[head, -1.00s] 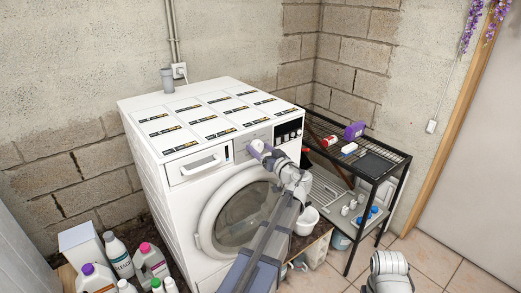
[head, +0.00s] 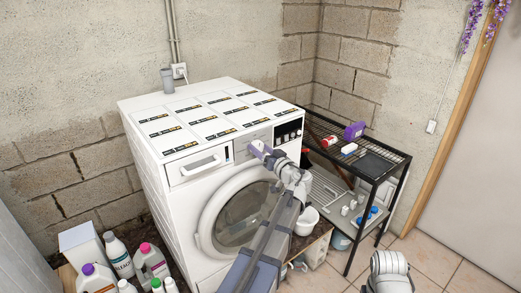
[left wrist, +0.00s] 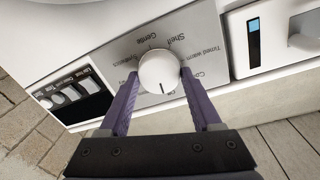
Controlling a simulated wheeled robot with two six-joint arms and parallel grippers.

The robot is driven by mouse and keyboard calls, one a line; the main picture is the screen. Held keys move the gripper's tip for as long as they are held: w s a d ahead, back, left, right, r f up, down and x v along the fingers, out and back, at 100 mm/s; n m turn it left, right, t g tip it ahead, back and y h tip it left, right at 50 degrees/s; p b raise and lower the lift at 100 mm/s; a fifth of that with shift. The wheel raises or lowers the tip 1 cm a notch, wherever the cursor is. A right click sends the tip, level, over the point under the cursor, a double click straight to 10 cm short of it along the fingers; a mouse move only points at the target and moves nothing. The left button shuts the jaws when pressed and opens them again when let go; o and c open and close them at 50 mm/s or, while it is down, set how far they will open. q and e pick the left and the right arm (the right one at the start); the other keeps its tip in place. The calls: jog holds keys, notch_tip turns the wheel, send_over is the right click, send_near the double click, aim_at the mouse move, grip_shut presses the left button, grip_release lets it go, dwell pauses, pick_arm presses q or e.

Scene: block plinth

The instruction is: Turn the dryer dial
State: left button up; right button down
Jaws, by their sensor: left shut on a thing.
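The dryer (head: 215,160) is a white front-loading machine with a round door, standing against the block wall. Its dial (left wrist: 159,72) is a round white knob on a grey panel printed with words such as "Shelf", "Gentle" and "Timed warm". A dark mark on the knob's lower edge points towards the "Off" print. My left gripper (left wrist: 160,78) has its two purple fingers on either side of the dial and is shut on it. My right gripper is not in view.
A black wire shelf (head: 375,158) with small items stands right of the dryer. Several detergent bottles (head: 118,258) stand at the lower left. A white drawer front (head: 200,163) and a dark panel of small buttons (head: 288,132) flank the dial. Tiled floor (head: 440,260) is clear at right.

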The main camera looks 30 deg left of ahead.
pick_arm(q)
jog(key=m, duration=0.4)
jog(key=shift+w+p, duration=0.1)
jog(key=shift+p, duration=0.2)
jog(key=shift+m+g, duration=0.3)
jog(key=shift+m, duration=1.2)
jog(key=o, duration=1.4)
jog(key=shift+d, duration=0.15)
jog(key=v, duration=0.7)
jog(key=shift+d+r+p, duration=0.1)
jog(key=shift+d+p, duration=0.15)
jog(key=shift+p, duration=0.15)
jog(key=shift+h, duration=0.3)
